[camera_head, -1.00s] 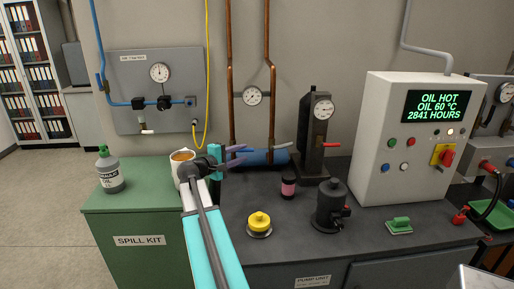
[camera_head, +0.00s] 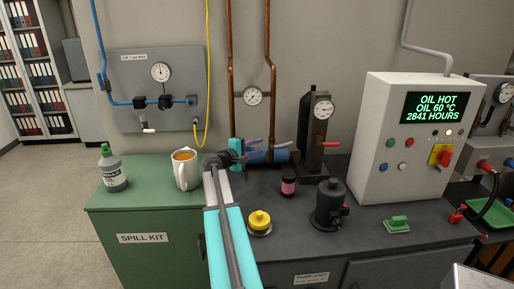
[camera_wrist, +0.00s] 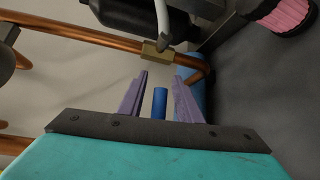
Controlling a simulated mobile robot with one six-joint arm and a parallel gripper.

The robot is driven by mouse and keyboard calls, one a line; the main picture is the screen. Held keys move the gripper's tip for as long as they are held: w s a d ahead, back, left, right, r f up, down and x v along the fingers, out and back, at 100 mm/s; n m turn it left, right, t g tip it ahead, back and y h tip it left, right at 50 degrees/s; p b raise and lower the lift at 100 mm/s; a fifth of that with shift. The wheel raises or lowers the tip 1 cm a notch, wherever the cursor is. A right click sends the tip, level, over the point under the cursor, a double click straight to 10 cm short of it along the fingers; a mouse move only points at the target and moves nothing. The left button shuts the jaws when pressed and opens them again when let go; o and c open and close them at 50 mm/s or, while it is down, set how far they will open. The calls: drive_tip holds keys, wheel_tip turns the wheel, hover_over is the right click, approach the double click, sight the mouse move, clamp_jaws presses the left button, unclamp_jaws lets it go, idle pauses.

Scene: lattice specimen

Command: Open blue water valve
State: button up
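My gripper (camera_head: 257,146) reaches the back of the dark bench, its purple fingers around the lower copper pipes in the picture. In the wrist view my gripper (camera_wrist: 160,92) is open. A short blue bar (camera_wrist: 160,103) lies between the fingers with a gap on each side; it may be the blue valve's handle, and its far attachment is unclear. Beyond the fingertips is a brass fitting (camera_wrist: 156,52) on a copper pipe, with a pale grey lever (camera_wrist: 162,18) beside it. The lever also shows in the head view (camera_head: 283,146). The fingers hide the blue bar there.
A blue cylinder (camera_head: 281,157) lies beneath the copper pipes (camera_head: 268,60). A black gauge block (camera_head: 313,125) with a red lever stands to the right. A mug (camera_head: 183,172) stands close left of my arm.

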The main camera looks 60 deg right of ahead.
clamp_jaws()
